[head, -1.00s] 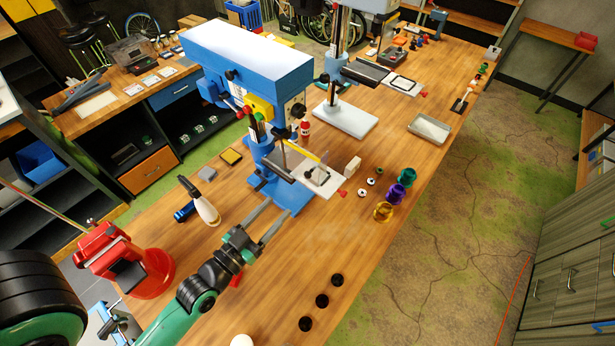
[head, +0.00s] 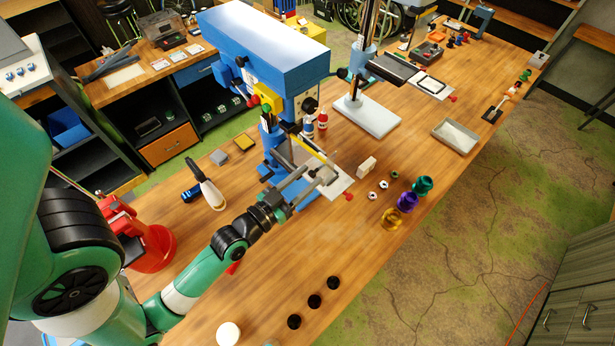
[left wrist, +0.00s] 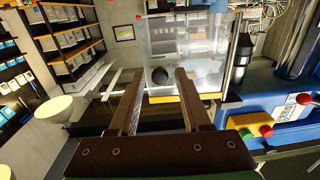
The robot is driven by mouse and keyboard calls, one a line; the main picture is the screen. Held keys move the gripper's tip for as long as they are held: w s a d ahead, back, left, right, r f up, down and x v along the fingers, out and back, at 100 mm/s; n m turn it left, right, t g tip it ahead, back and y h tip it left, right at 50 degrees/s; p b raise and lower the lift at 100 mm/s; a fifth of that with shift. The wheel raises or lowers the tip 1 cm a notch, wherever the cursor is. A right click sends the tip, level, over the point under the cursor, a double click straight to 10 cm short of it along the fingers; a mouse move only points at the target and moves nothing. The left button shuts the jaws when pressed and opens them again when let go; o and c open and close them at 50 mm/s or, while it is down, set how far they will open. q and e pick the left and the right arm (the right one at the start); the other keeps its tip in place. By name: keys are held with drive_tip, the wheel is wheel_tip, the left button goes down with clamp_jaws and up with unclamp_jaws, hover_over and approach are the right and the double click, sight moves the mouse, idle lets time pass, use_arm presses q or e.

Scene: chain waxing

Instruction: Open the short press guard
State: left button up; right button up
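The short press (head: 262,58) is blue and stands on the near part of the wooden bench. Its guard shows in the head view as a yellow-edged strip (head: 313,148); its clear panel is hard to make out there. In the left wrist view the clear guard panel (left wrist: 190,48) fills the upper middle, with a yellow lower edge and a round black knob (left wrist: 160,76). My left gripper (head: 312,177) is open in front of the guard. In the left wrist view its fingertips (left wrist: 160,74) stand either side of the knob, not closed on it. My right gripper is out of view.
A second press with a tall column (head: 366,60) stands behind to the right. A red vise (head: 135,235), a pale-handled brush (head: 211,192), coloured spools (head: 406,203) and several black discs (head: 314,301) are on the bench. Open bench lies right of my left arm.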

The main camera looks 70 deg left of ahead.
use_arm(q)
clamp_jaws()
idle(1.2)
